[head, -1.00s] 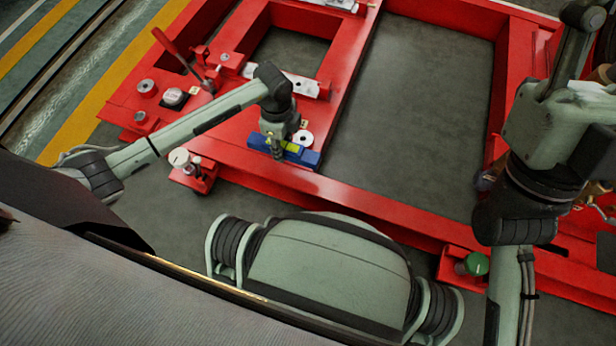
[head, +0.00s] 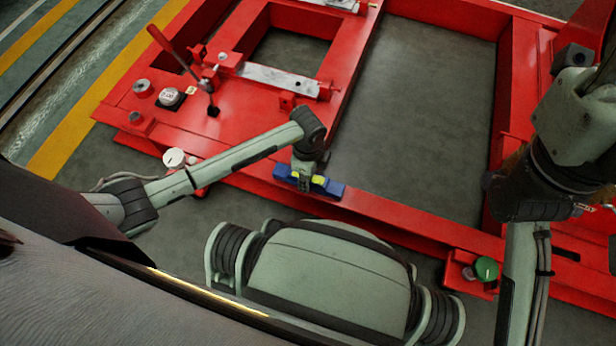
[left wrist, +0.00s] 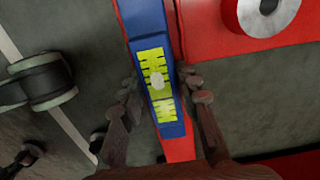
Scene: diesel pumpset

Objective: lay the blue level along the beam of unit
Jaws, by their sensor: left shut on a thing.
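The blue level (head: 335,190) with yellow patches is in my left gripper (head: 303,180), over the left part of the red frame's front beam (head: 390,210). In the left wrist view the level (left wrist: 145,20) runs between the two dark fingers of my left gripper (left wrist: 165,105), with its yellow-green marked face toward the camera. Red beam shows beside and beyond the level. I cannot tell whether the level touches the beam. My right arm stands at the right of the head view; its gripper does not show clearly.
A red lever (head: 170,45) stands up at the left of the frame. A white round knob (head: 174,158) is left of my left forearm, and a green knob (head: 486,268) is at the lower right. A pale ring (left wrist: 268,12) lies on red metal near the level. Grey floor shows inside the frame.

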